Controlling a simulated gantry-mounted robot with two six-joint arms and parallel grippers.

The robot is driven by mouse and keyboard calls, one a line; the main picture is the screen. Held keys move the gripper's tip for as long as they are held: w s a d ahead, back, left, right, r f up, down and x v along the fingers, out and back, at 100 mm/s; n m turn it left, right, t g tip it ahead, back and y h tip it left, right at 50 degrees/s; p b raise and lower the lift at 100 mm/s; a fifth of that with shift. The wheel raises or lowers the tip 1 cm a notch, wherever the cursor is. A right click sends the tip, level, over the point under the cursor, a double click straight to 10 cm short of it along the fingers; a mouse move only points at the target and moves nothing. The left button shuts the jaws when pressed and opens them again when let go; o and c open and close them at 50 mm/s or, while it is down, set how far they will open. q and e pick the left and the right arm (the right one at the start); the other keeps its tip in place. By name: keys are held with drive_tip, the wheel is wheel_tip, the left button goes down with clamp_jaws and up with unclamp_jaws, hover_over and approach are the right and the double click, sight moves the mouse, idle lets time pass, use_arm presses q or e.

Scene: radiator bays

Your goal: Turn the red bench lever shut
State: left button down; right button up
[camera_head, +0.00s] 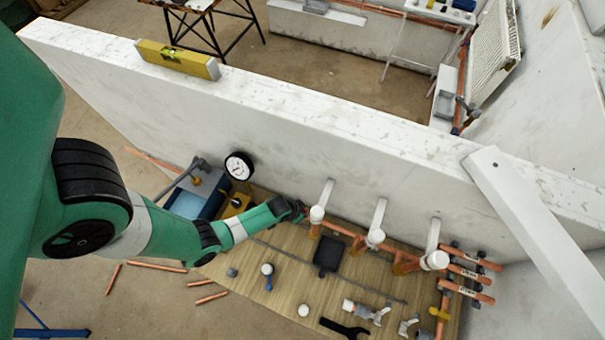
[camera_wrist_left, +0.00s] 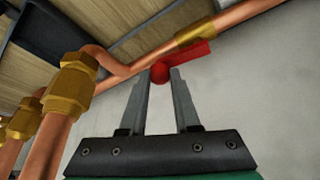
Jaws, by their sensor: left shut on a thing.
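The red lever (camera_wrist_left: 189,57) shows in the left wrist view, beside a brass valve fitting (camera_wrist_left: 194,34) on a copper pipe (camera_wrist_left: 245,12). The lever lies roughly along the line of the pipe, with its rounded red end between my fingertips. My left gripper (camera_wrist_left: 161,76) is shut on that end. In the head view, my left gripper (camera_head: 303,211) is at the left end of the copper pipe run, close to the wall, and the lever is too small or hidden to make out. My right gripper is not in view.
The wooden bench (camera_head: 285,275) carries a black square block (camera_head: 328,255), white-capped valves (camera_head: 375,238) and loose fittings. A pressure gauge (camera_head: 239,166) and a blue tank (camera_head: 188,204) stand left of the gripper. The white wall (camera_head: 300,140) rises behind, with a yellow level (camera_head: 178,59) on top.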

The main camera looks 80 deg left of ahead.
use_arm(q)
drive_tip(key=s+m+g+h+p, duration=0.2)
drive_tip(key=s+m+h+p, duration=0.2)
drive_tip(key=m, duration=1.3)
drive_tip(key=shift+s+a+h, duration=0.15)
drive_tip(key=shift+s+h, duration=0.75)
drive_tip(key=shift+s, duration=0.65)
drive_tip(key=c, duration=0.6)
unclamp_jaws()
drive_tip(key=shift+c, duration=0.2)
